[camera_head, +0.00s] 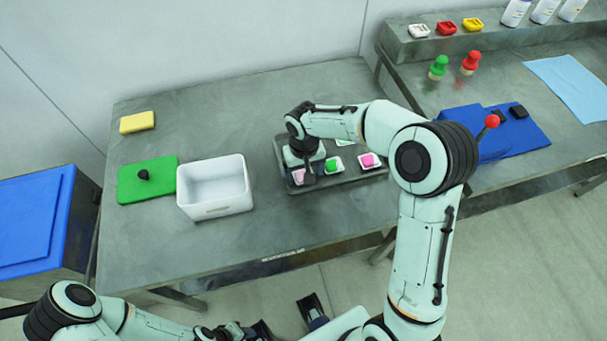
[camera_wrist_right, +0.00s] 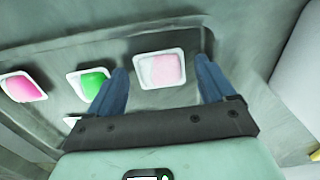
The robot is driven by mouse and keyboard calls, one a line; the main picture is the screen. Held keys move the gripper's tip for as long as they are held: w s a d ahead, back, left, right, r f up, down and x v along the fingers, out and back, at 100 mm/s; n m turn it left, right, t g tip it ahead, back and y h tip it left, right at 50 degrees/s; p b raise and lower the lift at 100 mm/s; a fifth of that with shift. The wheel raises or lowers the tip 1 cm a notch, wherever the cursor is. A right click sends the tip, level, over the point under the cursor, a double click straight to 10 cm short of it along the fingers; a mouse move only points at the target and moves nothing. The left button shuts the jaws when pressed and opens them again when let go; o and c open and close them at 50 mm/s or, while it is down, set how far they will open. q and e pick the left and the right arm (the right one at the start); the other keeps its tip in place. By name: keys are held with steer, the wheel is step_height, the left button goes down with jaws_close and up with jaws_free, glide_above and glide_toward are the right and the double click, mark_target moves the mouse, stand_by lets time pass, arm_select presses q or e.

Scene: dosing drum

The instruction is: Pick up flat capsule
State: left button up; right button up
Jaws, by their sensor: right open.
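A grey tray (camera_head: 345,178) on the table holds small white dishes with coloured capsules. A pale pink capsule (camera_wrist_right: 166,70) lies in its white dish (camera_wrist_right: 145,80) between the fingers of my right gripper (camera_wrist_right: 162,68) in the right wrist view. These fingers are open, and I cannot tell how far they are above the dish. A green capsule (camera_wrist_right: 95,85) and a brighter pink capsule (camera_wrist_right: 24,88) lie to the left. I cannot tell which capsule is the flat one. In the head view my right gripper (camera_head: 309,177) partly hides the pale pink capsule (camera_head: 298,176). My left gripper (camera_head: 240,331) is at the bottom edge, its jaws unclear.
A white bin (camera_head: 215,187) stands left of the tray, beside a green board (camera_head: 135,183) with a dark knob. A yellow sponge (camera_head: 137,122) lies behind. On the right are a blue mat (camera_head: 535,130), a red and a green stamp-like piece, and a raised shelf (camera_head: 425,45).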

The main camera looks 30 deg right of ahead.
steer(key=shift+f, duration=0.15)
steer(key=c, duration=1.1)
step_height(320, 180, up, 20)
steer(key=p, duration=0.2)
steer(key=shift+p, duration=0.3)
